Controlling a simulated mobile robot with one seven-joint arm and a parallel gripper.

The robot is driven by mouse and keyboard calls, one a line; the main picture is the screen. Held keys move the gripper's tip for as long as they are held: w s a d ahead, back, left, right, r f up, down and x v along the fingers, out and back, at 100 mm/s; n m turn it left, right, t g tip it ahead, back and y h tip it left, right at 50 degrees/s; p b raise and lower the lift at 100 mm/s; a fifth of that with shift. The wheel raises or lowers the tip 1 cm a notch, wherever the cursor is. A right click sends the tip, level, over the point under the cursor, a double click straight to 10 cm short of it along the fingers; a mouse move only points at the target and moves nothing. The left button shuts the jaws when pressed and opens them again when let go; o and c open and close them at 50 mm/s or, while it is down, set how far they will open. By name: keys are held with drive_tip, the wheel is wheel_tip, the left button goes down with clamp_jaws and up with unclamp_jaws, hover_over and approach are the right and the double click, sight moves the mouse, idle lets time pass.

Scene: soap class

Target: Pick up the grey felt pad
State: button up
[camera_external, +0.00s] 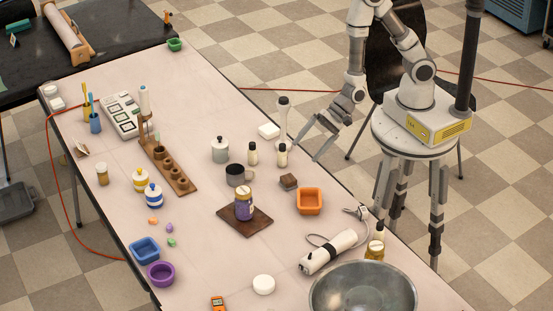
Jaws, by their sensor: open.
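I cannot make out a grey felt pad for certain in the external view. My gripper (309,147) is at the table's right edge, with its two fingers spread and pointing down and left. Nothing shows between the fingers. A small brownish block (288,181) lies on the table below and left of my fingertips, apart from them.
Two small black-capped bottles (252,153) (282,155) stand close to my gripper's left. An orange tray (310,201), a dark mug (237,175) and a jar (243,204) on a brown board (260,222) are nearer. A metal bowl (362,292) fills the near right corner.

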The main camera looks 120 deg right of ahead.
sight(294, 178)
drive_tip(key=f+m, duration=0.2)
drive_tip(key=m, duration=0.1)
drive_tip(key=f+m+t+b, duration=0.1)
drive_tip(key=f+m, duration=0.2)
drive_tip(key=m, duration=0.1)
drive_tip(key=s+f+m+t+h, duration=0.1)
drive_tip(key=f+m, duration=0.2)
drive_tip(key=shift+d+m+b, duration=0.1)
drive_tip(key=shift+m+b, duration=0.25)
drive_tip(key=shift+m, duration=0.05)
drive_tip(key=m, duration=0.1)
drive_tip(key=f+m, duration=0.1)
drive_tip(key=m+t+h, duration=0.1)
drive_tip(key=shift+s+d+f+m+b, duration=0.25)
drive_tip(key=shift+s+d+m+b, duration=0.1)
drive_tip(key=shift+s+m, duration=0.05)
drive_tip(key=w+b, duration=0.1)
drive_tip(key=b, duration=0.2)
drive_tip(key=shift+f, duration=0.3)
drive_tip(key=w+b, duration=0.1)
drive_tip(key=b, duration=0.1)
drive_tip(key=shift+d+f+b, duration=0.1)
drive_tip(key=shift+b, duration=0.2)
drive_tip(key=shift+b, duration=0.45)
drive_tip(key=shift+w+f+b, duration=0.25)
drive_tip(key=shift+w+b, duration=0.15)
drive_tip(key=x, duration=0.4)
drive_tip(key=shift+w+r+b, duration=0.1)
drive_tip(key=shift+w+b, duration=0.05)
drive_tip(key=shift+b, duration=0.25)
